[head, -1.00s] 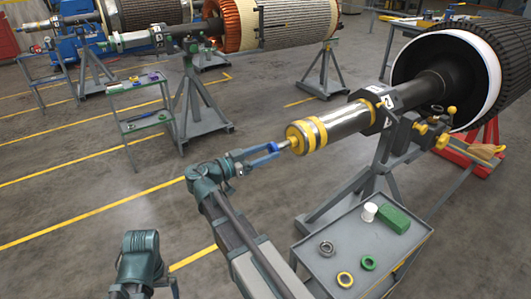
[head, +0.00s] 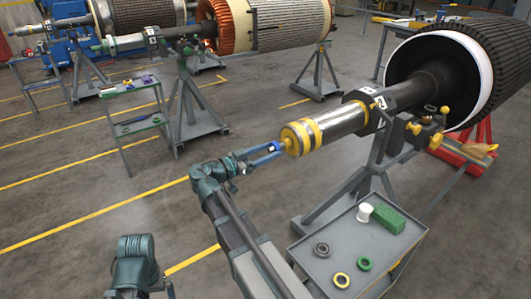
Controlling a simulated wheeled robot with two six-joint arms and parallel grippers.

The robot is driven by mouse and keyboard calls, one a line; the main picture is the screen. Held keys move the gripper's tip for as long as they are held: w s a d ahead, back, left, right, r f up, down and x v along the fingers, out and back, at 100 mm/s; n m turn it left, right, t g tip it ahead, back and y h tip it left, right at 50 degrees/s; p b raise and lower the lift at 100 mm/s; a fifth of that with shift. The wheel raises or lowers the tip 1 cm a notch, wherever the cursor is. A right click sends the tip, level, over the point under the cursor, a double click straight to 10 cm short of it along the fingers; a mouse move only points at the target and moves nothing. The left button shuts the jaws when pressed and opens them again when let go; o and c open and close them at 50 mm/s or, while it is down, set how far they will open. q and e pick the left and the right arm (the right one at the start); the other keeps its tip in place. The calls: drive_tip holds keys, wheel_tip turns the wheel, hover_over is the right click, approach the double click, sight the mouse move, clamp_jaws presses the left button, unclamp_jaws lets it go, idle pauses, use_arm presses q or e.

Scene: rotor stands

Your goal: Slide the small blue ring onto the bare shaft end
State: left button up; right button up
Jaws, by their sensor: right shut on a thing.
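The rotor's shaft (head: 340,117) is silver with yellow bands and points left toward me. Its thin bare shaft end (head: 287,143) sticks out of the yellow end face. My right gripper (head: 272,152) is shut on the small blue ring (head: 277,146), at the tip of the stub. The fingers hide part of the ring. It looks at or partly around the stub's tip, but I cannot tell which. My left arm shows at the bottom left, and its gripper is out of the picture.
A grey cart (head: 335,236) below the shaft carries a green box (head: 398,220), a white cylinder (head: 365,212) and several rings. A grey stand (head: 362,180) holds up the shaft. Other rotors on stands are at the back left.

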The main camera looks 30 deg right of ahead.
drive_tip(key=shift+d, duration=0.5)
idle(0.4)
drive_tip(key=shift+w+d, duration=0.1)
drive_tip(key=shift+d, duration=0.55)
drive_tip(key=o, duration=1.5)
drive_tip(key=shift+s+a, duration=0.2)
drive_tip(key=shift+a, duration=2.05)
drive_tip(key=shift+s+a, duration=0.2)
drive_tip(key=shift+a, duration=2.05)
drive_tip(key=shift+c, duration=0.4)
